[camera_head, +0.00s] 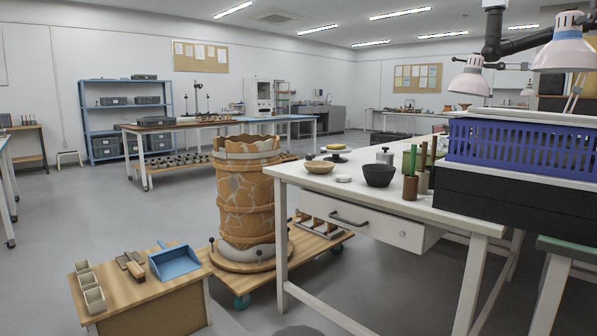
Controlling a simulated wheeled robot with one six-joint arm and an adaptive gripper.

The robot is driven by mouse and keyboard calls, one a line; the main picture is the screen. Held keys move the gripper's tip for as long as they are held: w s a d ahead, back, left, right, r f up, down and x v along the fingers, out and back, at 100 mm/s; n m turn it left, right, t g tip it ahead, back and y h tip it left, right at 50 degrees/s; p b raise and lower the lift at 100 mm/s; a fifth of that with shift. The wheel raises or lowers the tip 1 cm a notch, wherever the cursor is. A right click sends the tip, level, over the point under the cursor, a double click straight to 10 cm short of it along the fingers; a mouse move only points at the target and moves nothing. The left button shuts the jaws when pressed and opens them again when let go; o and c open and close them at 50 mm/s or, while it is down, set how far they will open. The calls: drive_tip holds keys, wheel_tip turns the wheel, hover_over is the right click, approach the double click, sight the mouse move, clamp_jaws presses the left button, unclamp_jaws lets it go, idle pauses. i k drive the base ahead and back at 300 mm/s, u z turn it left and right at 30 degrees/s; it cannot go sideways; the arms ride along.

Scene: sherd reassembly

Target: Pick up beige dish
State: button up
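A shallow beige dish (320,167) sits upright near the left end of the white worktable (440,204). A dark bowl (379,176) stands to its right, with a small white round lid-like piece (343,179) between them in front. A small yellow dish (336,147) on a dark base is just behind the beige dish. Nothing covers the beige dish. My gripper is not in this view, so its position relative to the dish cannot be told.
A purple crate (520,145) on dark boxes and pink-white lamps fill the table's right. Brush-like tools in pots (411,187) stand at its front edge. A tall cracked vessel (247,205) on a wheeled board is left. A low wooden bench (145,293) is nearer; open floor lies left.

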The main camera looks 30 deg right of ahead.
sight(319, 168)
drive_tip(key=z, duration=0.1)
drive_tip(key=i, duration=1.05)
drive_tip(key=z, duration=0.75)
